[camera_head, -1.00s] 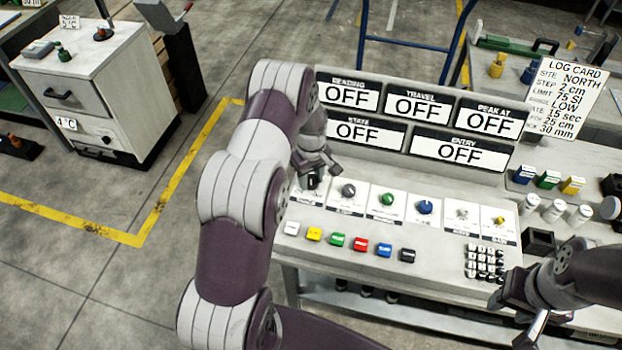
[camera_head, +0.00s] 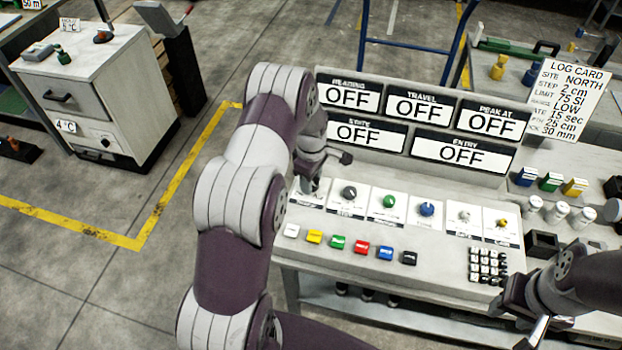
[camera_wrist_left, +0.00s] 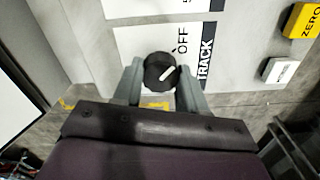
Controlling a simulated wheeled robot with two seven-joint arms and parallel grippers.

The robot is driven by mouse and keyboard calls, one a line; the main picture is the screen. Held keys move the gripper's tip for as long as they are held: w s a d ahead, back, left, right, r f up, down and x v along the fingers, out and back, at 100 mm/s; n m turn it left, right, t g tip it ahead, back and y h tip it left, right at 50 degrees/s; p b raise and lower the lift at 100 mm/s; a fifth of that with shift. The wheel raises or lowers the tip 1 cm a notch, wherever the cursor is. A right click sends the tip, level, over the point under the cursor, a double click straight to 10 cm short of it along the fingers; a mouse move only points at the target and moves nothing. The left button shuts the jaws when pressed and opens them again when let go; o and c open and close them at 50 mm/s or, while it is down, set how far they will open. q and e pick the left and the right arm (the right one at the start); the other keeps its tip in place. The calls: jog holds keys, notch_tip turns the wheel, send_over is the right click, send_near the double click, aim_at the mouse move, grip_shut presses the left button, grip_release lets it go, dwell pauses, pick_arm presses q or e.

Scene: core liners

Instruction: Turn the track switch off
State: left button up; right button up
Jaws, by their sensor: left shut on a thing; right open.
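The track switch (camera_wrist_left: 160,72) is a round black knob with a white pointer line, on a white plate marked OFF and TRACK in the left wrist view. Its pointer slants toward the upper right of that view, on the side of the OFF mark. My left gripper (camera_wrist_left: 161,80) is shut on the knob, one finger on each side. In the head view my left gripper (camera_head: 308,182) is at the left end of the knob row, and my arm hides most of the switch. My right gripper (camera_head: 524,318) is open and empty at the console's front right.
Other knobs, such as the grey knob (camera_head: 349,192) and green knob (camera_head: 389,201), stand to the right. Coloured buttons, such as the yellow button (camera_head: 314,236), line the front. A keypad (camera_head: 487,264) is at right. Every display, including the travel display (camera_head: 418,107), reads OFF.

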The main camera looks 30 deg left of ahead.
pick_arm(q)
jog(key=shift+w+r, duration=0.15)
jog(key=o, duration=1.1)
jog(key=shift+c, duration=0.2)
jog(key=shift+r, duration=0.35)
notch_tip(320, 180, up, 12)
jog(key=b, duration=0.2)
